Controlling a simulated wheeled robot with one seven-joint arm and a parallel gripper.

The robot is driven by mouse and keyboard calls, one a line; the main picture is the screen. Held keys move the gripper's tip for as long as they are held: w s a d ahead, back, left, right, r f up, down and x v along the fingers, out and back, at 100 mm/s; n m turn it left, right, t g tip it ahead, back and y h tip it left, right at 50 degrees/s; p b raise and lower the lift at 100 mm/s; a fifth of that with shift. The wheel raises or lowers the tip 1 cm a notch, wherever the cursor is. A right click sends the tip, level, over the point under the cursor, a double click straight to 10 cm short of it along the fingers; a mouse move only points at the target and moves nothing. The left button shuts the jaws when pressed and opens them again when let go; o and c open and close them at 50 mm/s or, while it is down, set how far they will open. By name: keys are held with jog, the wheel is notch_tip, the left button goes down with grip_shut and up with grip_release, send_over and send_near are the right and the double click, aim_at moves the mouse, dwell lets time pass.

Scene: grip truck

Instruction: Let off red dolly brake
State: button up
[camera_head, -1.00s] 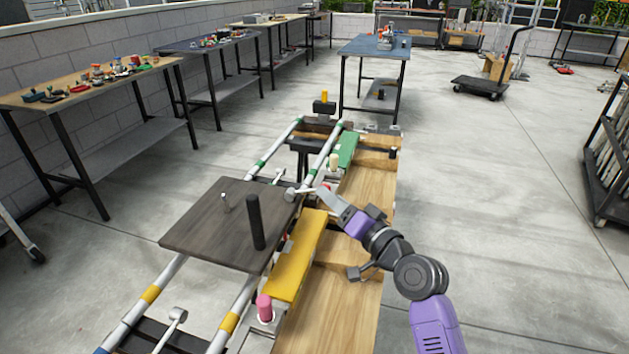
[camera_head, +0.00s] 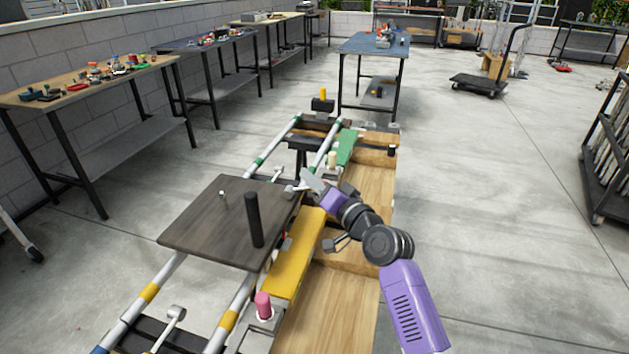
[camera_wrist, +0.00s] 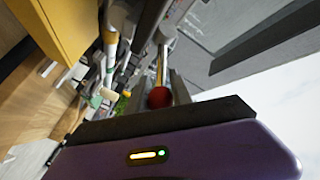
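The dolly is a dark wooden deck (camera_head: 205,232) with a black upright post (camera_head: 254,220), sitting on silver rails. My gripper (camera_head: 308,181) is low at the deck's far right corner, beside the rail. A silver lever with a round end (camera_head: 289,188) stands just left of it. In the wrist view a round red knob (camera_wrist: 159,97) shows at the fingers of my gripper (camera_wrist: 165,88), close in front of the purple palm. I cannot tell whether the fingers touch or clasp it. The knob is not clear in the head view.
A yellow block (camera_head: 296,258) and a green block (camera_head: 346,148) line the rail's right side, with a pink peg (camera_head: 264,304) near the front. A wooden plank bed (camera_head: 330,315) runs alongside. Open floor (camera_head: 480,200) lies right. A blue table (camera_head: 372,46) stands behind.

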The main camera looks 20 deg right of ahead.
grip_shut()
dwell(1.1)
